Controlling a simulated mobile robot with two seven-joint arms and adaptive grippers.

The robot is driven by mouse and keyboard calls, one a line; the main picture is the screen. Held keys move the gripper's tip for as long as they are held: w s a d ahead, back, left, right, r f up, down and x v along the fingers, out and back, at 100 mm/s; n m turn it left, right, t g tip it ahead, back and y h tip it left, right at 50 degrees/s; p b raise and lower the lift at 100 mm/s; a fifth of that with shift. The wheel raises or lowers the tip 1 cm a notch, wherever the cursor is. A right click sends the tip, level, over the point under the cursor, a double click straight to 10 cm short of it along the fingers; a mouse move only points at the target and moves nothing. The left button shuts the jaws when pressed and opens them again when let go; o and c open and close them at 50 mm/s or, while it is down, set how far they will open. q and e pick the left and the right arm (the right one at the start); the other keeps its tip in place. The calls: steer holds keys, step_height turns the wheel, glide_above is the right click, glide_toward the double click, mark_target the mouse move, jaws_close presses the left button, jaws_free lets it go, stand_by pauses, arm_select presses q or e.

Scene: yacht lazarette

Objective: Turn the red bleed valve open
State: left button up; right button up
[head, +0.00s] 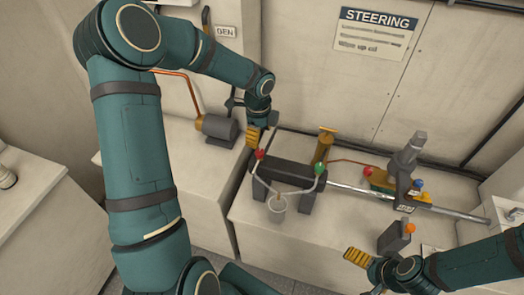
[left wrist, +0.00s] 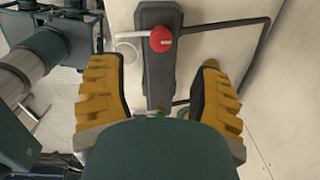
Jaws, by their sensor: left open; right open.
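A red knob (head: 259,154) sits at the left end of a dark block (head: 290,175) on the white bench. It also shows in the left wrist view (left wrist: 161,38), on a grey lever over the dark block. My left gripper (head: 262,131) is open just above and behind this knob. In the left wrist view its yellow fingers (left wrist: 156,72) stand apart, with the knob ahead between them and nothing held. A second red knob (head: 373,172) is on a fitting further right. My right gripper (head: 376,246) is open and empty near the bench's front right.
A green knob (head: 320,168) is at the block's right end, with a clear cup (head: 277,204) in front. A brass cylinder (head: 325,146) stands behind. A silver rod (head: 450,210) and a grey upright fitting (head: 408,160) with a blue knob (head: 419,183) lie right.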

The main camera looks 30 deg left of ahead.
mark_target(260, 151)
arm_select(q)
step_height(260, 151, down, 9)
steer(key=shift+w+r, duration=0.15)
steer(key=shift+r, duration=0.05)
steer(key=shift+c, duration=0.2)
jaws_close()
